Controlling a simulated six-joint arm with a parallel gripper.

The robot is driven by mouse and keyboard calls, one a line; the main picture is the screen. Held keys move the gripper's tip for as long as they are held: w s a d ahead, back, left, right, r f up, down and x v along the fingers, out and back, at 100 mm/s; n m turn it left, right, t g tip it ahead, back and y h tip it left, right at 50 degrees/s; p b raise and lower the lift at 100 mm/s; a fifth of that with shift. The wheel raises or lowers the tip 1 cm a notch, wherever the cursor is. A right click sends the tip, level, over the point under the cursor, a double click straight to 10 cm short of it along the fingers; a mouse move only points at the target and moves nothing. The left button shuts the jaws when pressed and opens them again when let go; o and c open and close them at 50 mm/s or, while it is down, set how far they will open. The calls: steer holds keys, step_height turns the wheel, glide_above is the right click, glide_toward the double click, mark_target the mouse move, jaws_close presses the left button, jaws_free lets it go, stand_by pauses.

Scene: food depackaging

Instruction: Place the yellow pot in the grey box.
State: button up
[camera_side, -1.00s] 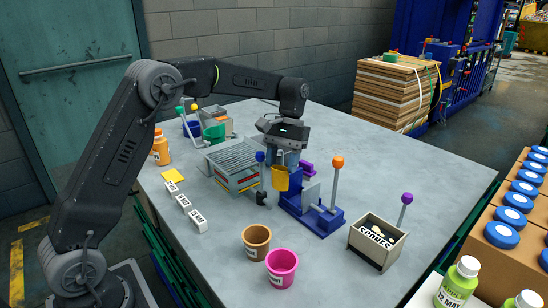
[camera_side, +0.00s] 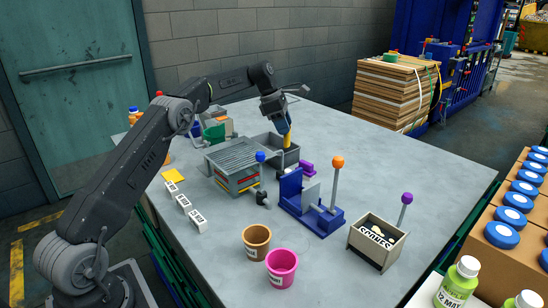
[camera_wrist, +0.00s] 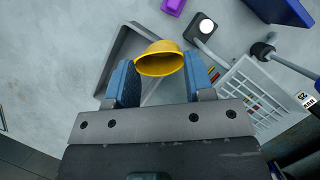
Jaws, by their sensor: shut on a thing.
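The yellow pot (camera_side: 287,142) is held in my gripper (camera_side: 286,129) at the back of the table, at the right part of the grey box (camera_side: 262,142). In the wrist view the pot (camera_wrist: 160,65) sits between the two blue finger pads of my gripper (camera_wrist: 161,78), which are shut on it. The grey box (camera_wrist: 117,60) shows behind and below the pot there, with its wall running to the left of it. The side view does not show clearly how far the pot is above the box floor, and part of the box is hidden.
A slatted grey rack (camera_side: 232,152) stands in front of the grey box. A purple item (camera_side: 306,167) and a blue stand (camera_side: 312,209) with an orange-knobbed lever are nearby. A spoons box (camera_side: 363,248), a brown pot (camera_side: 256,242) and a pink pot (camera_side: 282,268) stand nearer the front.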

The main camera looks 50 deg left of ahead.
steer(key=w+a+n+t+y, duration=0.1)
steer(key=w+a+n+y, duration=0.1)
steer(key=a+n, duration=0.3)
steer(key=shift+s+f, duration=0.1)
steer(key=shift+f, duration=4.15)
steer(key=shift+f, duration=0.1)
steer(key=o, duration=1.1)
